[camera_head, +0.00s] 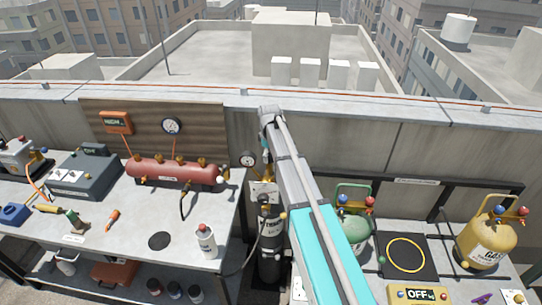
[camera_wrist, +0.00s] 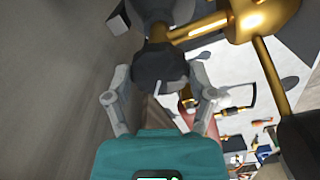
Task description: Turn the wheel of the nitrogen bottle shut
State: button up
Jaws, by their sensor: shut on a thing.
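The nitrogen bottle (camera_head: 269,240) is a dark cylinder standing upright between the bench and the ground to the right of it, with a gauge (camera_head: 248,160) above it. My arm covers part of its top, and its wheel cannot be made out in the head view. In the wrist view the wheel (camera_wrist: 160,60) is a dark, lobed knob on a brass valve (camera_wrist: 220,28). My gripper (camera_wrist: 160,82) has one finger on each side of the wheel and is shut on it. How far the wheel is turned cannot be told.
The bench (camera_head: 140,225) at left carries a red manifold (camera_head: 175,171), a white bottle (camera_head: 206,241) and tools. At right stand a green cylinder (camera_head: 352,228), a scale (camera_head: 385,256) and a yellow cylinder (camera_head: 487,243). A concrete parapet (camera_head: 350,140) runs behind. A hose hangs beside the nitrogen bottle.

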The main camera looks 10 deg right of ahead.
jog(key=shift+a+m, duration=0.15)
jog(key=shift+m, duration=1.45)
jog(key=o, duration=1.1)
jog(key=shift+c, duration=0.2)
